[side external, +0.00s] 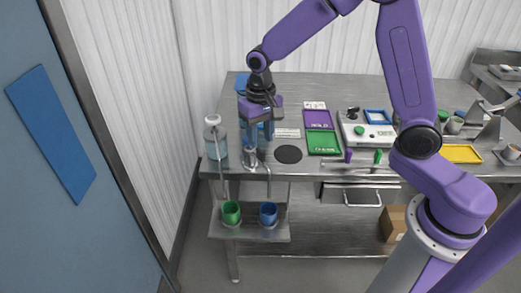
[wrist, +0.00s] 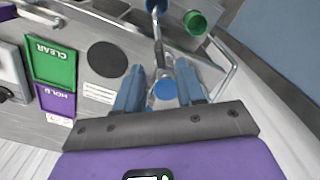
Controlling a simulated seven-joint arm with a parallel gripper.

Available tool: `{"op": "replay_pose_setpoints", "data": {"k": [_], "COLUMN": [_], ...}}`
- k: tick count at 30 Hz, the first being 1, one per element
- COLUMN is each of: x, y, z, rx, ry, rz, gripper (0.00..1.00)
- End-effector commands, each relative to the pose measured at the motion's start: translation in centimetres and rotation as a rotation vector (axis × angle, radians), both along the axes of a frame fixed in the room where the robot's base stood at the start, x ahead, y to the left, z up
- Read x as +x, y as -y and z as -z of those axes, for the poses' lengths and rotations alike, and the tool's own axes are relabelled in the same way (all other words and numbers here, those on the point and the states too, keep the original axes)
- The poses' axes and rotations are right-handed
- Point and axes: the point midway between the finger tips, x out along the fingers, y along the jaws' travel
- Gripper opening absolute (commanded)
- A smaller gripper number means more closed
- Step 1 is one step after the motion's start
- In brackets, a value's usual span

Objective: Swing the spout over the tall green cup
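The metal spout (wrist: 158,45) reaches out from a post at the counter's front edge. Its end hangs over the blue cup (side external: 268,214), which also shows in the wrist view (wrist: 155,5). The green cup (side external: 231,212) stands upright to the left of the blue one on a low shelf; it also shows in the wrist view (wrist: 195,22). My gripper (wrist: 160,68) points down above the spout's post, and also shows in the side view (side external: 254,143). Its blue fingers are apart, one on each side of a round blue cap (wrist: 165,90). Some space shows beside the cap; contact is unclear.
A clear jar (side external: 215,140) stands close left of my gripper, with a thin grey pipe (wrist: 225,52) beside it running down near the green cup. Right of the post are a black disc (side external: 288,154), a green tray (side external: 323,142) and a purple tray (side external: 316,119).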

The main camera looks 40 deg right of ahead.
Motion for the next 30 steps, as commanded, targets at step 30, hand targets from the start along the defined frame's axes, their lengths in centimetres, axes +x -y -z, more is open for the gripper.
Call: {"op": "replay_pose_setpoints", "data": {"k": [30], "x": [0.0], "y": [0.0], "z": [5.4], "rx": [0.001], "ry": [0.001], "rz": [0.0], "gripper": [0.0]}}
